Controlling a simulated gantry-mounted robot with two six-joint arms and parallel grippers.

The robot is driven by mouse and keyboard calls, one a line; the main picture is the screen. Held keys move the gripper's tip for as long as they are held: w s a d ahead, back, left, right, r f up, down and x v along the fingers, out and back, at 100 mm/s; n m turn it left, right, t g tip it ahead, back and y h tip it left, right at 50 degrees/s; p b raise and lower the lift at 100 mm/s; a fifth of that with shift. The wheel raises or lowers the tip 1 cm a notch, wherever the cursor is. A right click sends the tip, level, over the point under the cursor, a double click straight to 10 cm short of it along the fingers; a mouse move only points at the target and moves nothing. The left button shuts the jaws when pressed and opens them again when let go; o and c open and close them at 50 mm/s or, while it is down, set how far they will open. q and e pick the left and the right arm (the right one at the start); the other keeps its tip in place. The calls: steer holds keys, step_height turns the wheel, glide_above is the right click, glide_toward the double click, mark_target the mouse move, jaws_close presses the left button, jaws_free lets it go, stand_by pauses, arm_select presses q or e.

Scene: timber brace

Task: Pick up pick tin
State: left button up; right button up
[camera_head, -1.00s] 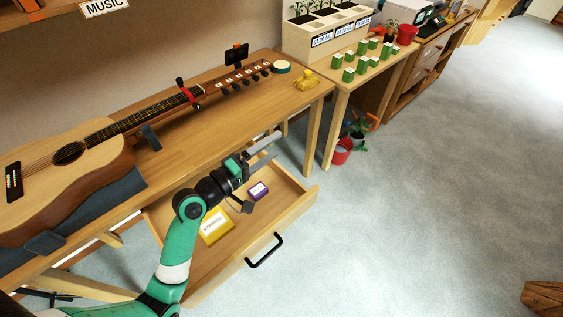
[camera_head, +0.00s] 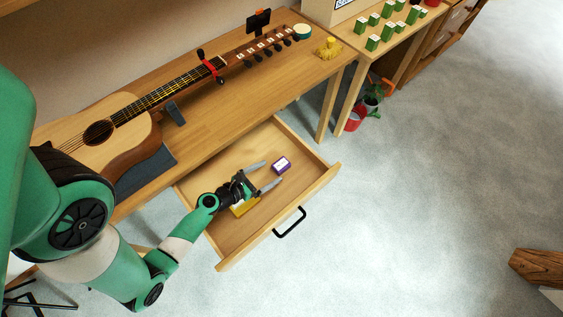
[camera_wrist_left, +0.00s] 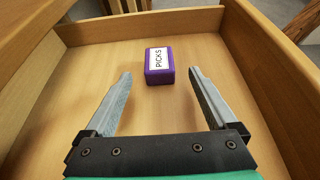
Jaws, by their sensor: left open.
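The pick tin (camera_head: 281,164) is a small purple box with a white top label. It lies in the open drawer, toward its far right part. In the left wrist view the tin (camera_wrist_left: 160,66) reads "PICKS" and sits just beyond the fingertips, roughly centred between them. My left gripper (camera_head: 273,173) is open and empty, low in the drawer, its fingers pointing at the tin without touching it. The gripper also shows in the left wrist view (camera_wrist_left: 160,78). My right gripper is not in view.
The drawer (camera_head: 305,186) has raised wooden walls around the tin. A yellow box (camera_head: 245,207) lies partly hidden under my left gripper. The bench (camera_head: 215,120) above holds a guitar (camera_head: 120,130), a yellow object (camera_head: 329,48) and a round tin (camera_head: 302,32). Open floor lies to the right.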

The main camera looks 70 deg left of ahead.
mark_target(278, 166)
arm_select(q)
steer(key=shift+b+x, duration=0.5)
steer(key=shift+x, duration=2.6)
steer(key=shift+s+r, duration=0.1)
steer(key=c, duration=1.4)
steer(key=shift+c, duration=0.2)
steer(key=shift+r, duration=0.1)
step_height(278, 166, up, 4)
steer(key=p, duration=0.4)
steer(key=shift+r, duration=0.1)
steer(key=s+d+r+p, duration=0.3)
steer(key=d+r+p, duration=0.5)
steer(key=d+p, duration=0.5)
steer(key=shift+s+d+r+p, duration=0.2)
steer(key=shift+s+r+p, duration=0.1)
steer(key=shift+s+p, duration=0.1)
